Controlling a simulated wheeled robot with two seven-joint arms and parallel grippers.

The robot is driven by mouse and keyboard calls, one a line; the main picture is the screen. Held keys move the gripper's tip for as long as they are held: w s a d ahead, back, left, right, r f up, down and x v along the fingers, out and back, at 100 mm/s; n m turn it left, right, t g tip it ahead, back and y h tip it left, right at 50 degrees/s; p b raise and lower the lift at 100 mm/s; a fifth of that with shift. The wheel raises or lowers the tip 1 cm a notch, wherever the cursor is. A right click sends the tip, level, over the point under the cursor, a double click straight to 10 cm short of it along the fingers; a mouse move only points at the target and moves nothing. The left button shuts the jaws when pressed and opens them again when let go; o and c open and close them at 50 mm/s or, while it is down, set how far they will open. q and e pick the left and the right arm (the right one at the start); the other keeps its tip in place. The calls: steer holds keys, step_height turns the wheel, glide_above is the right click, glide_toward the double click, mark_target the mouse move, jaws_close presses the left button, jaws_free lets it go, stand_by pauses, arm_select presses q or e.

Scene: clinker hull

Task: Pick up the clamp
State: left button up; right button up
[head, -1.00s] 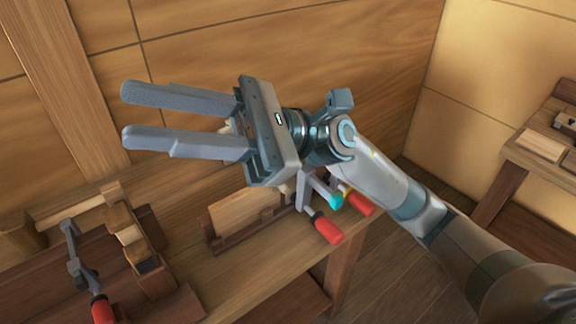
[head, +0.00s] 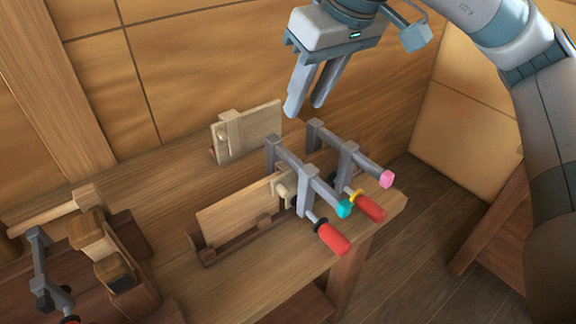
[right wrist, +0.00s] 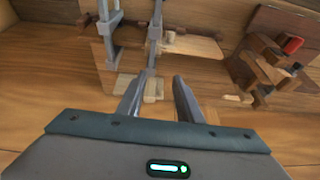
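Three grey bar clamps with red handles show in the head view. One with a teal bar end (head: 307,188) and one with a pink bar end (head: 346,158) stand side by side at the right end of the bench, near upright boards. A third clamp (head: 40,268) lies at the far left, partly cut off. My right gripper (head: 304,107) points down above and behind the right pair, open and empty, touching neither. In the right wrist view two clamps (right wrist: 107,42) (right wrist: 155,38) show beyond the open fingers (right wrist: 160,92). My left gripper is out of view.
A wooden board (head: 240,210) stands in a holder at the bench's front, and another board (head: 252,131) stands behind. A wooden plane-like tool (head: 100,250) is at the left. The bench top (head: 165,185) between is clear. A wooden wall rises behind.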

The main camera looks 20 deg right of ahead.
mark_target(293, 161)
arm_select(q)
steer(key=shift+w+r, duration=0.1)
arm_select(e)
steer(key=shift+w+d+r, duration=0.15)
steer(key=shift+d+r, duration=0.05)
steer(key=shift+d, duration=0.2)
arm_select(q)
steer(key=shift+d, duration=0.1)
arm_select(e)
steer(key=shift+f, duration=0.15)
